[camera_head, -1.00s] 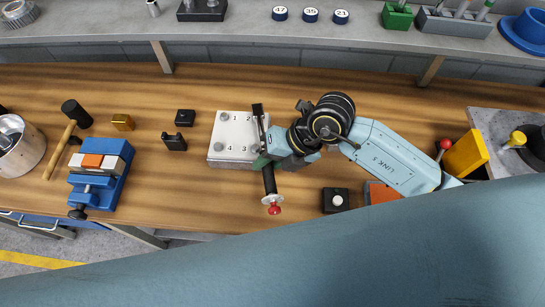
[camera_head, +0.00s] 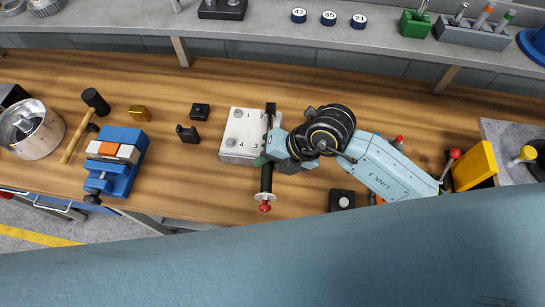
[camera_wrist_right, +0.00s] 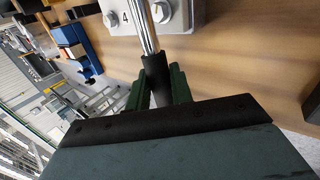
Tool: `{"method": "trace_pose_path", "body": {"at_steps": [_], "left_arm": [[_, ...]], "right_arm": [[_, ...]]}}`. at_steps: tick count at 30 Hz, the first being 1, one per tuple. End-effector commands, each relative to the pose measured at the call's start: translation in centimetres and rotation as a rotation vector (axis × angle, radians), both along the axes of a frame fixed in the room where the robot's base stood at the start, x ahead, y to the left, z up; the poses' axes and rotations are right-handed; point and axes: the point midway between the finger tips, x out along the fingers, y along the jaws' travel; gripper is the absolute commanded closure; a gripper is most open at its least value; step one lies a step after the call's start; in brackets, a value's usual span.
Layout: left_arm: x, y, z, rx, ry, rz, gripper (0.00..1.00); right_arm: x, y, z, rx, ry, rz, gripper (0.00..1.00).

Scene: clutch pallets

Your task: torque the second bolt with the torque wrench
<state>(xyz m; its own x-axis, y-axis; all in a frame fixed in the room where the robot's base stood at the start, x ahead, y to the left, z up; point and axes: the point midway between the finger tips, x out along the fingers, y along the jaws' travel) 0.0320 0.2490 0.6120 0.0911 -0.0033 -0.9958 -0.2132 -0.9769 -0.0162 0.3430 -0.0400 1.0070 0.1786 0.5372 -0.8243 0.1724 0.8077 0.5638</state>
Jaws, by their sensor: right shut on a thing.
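The torque wrench (camera_head: 266,183) has a black grip and a red end knob. It lies across the right side of the pale bolt plate (camera_head: 229,154), head at the far end. My right gripper (camera_head: 268,161) is shut on its handle; the wrist view shows green fingers (camera_wrist_right: 160,90) around the black grip and a bare steel shaft. Bolts 1 (camera_head: 238,114) and 4 (camera_head: 231,143) show at the plate's left. The second bolt is hidden under the wrench head, so I cannot tell whether they are engaged. My left gripper is out of view.
A black box with a pale button (camera_head: 342,200) stands to the right. Bench between plate and blocks is clear.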

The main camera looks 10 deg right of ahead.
Motion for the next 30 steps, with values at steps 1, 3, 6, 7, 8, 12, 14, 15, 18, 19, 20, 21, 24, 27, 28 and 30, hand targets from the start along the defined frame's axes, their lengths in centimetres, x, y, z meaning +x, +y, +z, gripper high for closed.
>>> {"method": "trace_pose_path", "body": {"at_steps": [1,3,6,7,8,12,14,15,18,19,20,21,24,27,28,30], "left_arm": [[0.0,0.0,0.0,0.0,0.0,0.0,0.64],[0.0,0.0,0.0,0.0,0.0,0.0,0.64],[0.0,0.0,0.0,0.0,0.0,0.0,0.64],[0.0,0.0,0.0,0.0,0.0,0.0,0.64],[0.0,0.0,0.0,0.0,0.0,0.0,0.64],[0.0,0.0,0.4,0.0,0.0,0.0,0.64],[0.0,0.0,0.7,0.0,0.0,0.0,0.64],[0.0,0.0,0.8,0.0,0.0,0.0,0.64],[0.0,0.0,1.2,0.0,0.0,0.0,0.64],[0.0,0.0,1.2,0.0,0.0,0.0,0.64],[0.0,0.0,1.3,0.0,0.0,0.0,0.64],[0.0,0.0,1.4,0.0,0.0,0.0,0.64],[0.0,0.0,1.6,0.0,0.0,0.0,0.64],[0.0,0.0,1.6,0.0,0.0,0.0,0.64],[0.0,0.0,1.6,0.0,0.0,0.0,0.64],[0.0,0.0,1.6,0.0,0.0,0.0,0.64]], "right_arm": [[0.2,0.1,0.2,0.006,-0.005,-0.004,1.0],[0.2,0.1,0.2,0.007,-0.005,-0.004,1.0],[0.1,0.1,0.2,0.007,-0.004,-0.003,1.0],[0.1,0.1,0.2,0.007,-0.004,-0.003,1.0],[0.1,0.2,0.2,0.007,-0.004,-0.005,1.0],[0.2,0.7,0.4,0.009,-0.003,-0.029,1.0],[0.2,0.9,0.4,0.01,-0.002,-0.048,1.0],[0.3,1.1,0.4,0.01,-0.003,-0.059,1.0],[0.5,1.6,0.4,0.01,-0.003,-0.089,1.0],[0.5,1.7,0.4,0.011,-0.003,-0.098,1.0],[0.5,1.8,0.4,0.011,-0.003,-0.107,1.0],[0.6,2.0,0.4,0.01,-0.004,-0.117,1.0],[0.6,2.2,0.4,0.01,-0.004,-0.135,1.0],[0.7,2.3,0.3,0.01,-0.004,-0.143,1.0],[0.7,2.3,0.3,0.01,-0.004,-0.143,1.0],[0.7,2.3,0.3,0.01,-0.004,-0.143,1.0]]}}
